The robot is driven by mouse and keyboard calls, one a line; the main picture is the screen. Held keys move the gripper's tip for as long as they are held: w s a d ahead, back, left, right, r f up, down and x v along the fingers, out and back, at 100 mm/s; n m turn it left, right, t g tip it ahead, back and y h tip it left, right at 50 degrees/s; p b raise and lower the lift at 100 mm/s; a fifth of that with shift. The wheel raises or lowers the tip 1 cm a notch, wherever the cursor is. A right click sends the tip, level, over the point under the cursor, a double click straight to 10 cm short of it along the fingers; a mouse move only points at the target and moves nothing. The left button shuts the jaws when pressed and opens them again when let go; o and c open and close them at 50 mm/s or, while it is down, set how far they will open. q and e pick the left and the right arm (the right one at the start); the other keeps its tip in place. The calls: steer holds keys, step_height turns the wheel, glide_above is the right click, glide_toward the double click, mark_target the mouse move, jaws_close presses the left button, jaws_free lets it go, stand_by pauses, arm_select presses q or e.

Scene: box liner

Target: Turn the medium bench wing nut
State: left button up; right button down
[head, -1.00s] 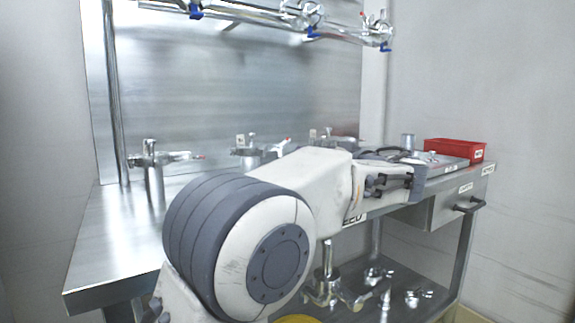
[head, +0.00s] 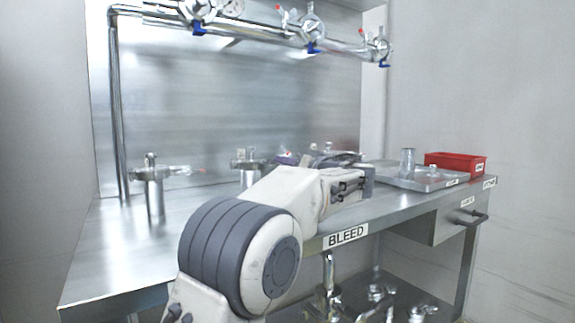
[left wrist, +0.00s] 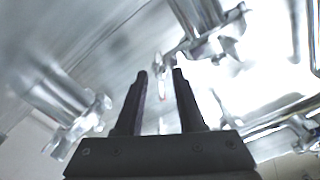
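Metal clamped fittings with wing nuts stand on the steel bench (head: 110,255). The left fitting (head: 153,190) is fully visible in the head view; the middle fitting (head: 248,168) is partly hidden behind my left arm. A third, farther right, is mostly hidden. I cannot tell which is the medium one. In the left wrist view, my left gripper (left wrist: 160,75) is open with a gap between its dark fingers. A fitting (left wrist: 205,30) with a red-tipped part lies just beyond the fingertips; another fitting (left wrist: 65,115) is at left. No contact is clear. My right gripper is out of view.
A pipe with valves and blue handles (head: 310,40) runs above the bench. At the right are a steel tray (head: 415,180), a red bin (head: 455,163) and a drawer (head: 462,220). A BLEED label (head: 346,236) is on the bench's front edge. More fittings sit below.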

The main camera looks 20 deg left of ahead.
arm_select(q)
jaws_close()
steer(key=shift+m, duration=1.4)
steer(key=m, duration=0.2)
steer(key=shift+m+p, duration=0.3)
steer(key=shift+p, duration=0.1)
steer(key=m+p, duration=0.1)
steer(key=m, duration=0.2)
steer(key=shift+d, duration=0.1)
steer(key=shift+m+p, duration=0.7)
steer(key=shift+m, duration=0.9)
